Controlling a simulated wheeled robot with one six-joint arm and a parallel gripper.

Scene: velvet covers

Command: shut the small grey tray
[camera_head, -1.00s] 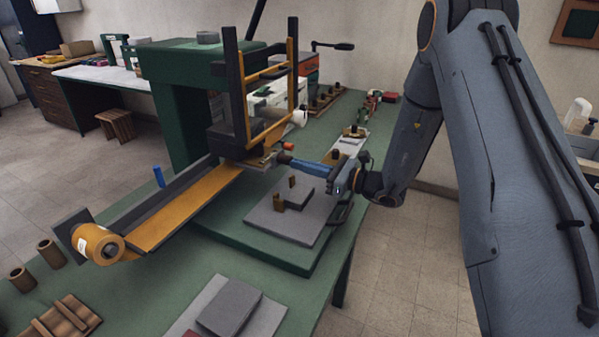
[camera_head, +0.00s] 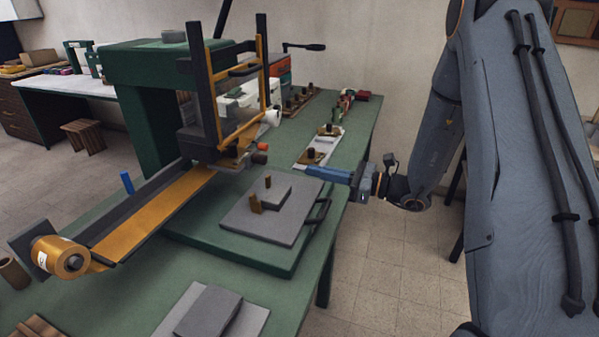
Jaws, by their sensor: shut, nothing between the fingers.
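A flat grey tray-like plate (camera_head: 250,230) lies on the green base of the press, below the press head. It carries a smaller dark grey block and two small brass pieces. I take it to be the small grey tray, but cannot be sure. A dark handle (camera_head: 320,212) shows at its right side. My gripper (camera_head: 311,170) is blue, shut and empty. It points left, above and behind the plate's far right corner, apart from the handle in the picture.
The press head with its upright frame (camera_head: 228,85) stands left of my gripper. A pale strip with dark knobs (camera_head: 325,146) lies behind it. A foil roll (camera_head: 62,257) is at front left. Open floor (camera_head: 395,270) lies right of the bench.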

